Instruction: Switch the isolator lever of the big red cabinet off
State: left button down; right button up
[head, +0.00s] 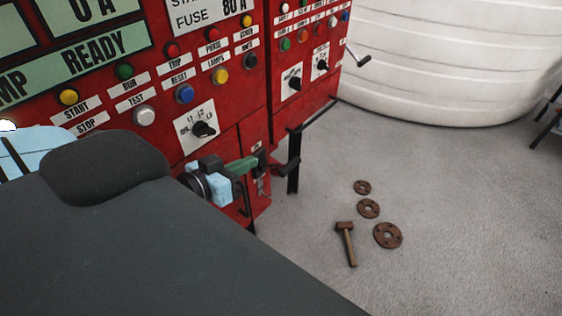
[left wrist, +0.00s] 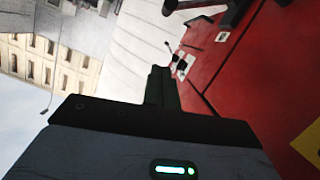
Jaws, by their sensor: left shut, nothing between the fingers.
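The big red cabinet (head: 225,110) fills the left and upper middle of the head view. A black isolator lever (head: 288,167) sticks out low on its front, beside a small pale plate. My left gripper (head: 250,164), with green fingers, is shut and empty. Its tips are right beside the lever's mount in the picture; I cannot tell whether they touch. In the left wrist view the green fingers (left wrist: 162,82) point along the red front, and a dark part (left wrist: 236,12) at the top edge may be the lever. My right gripper is not in view.
A black rotary switch (head: 204,129) and rows of buttons sit above the gripper. A black bar (head: 318,116) juts out from the red front at right. A hammer (head: 346,243) and rusty flanges (head: 388,235) lie on the grey floor. A white tank (head: 440,65) stands behind.

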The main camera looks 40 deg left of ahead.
aim_at(278, 166)
pick_arm(q)
jog(key=shift+w, duration=0.1)
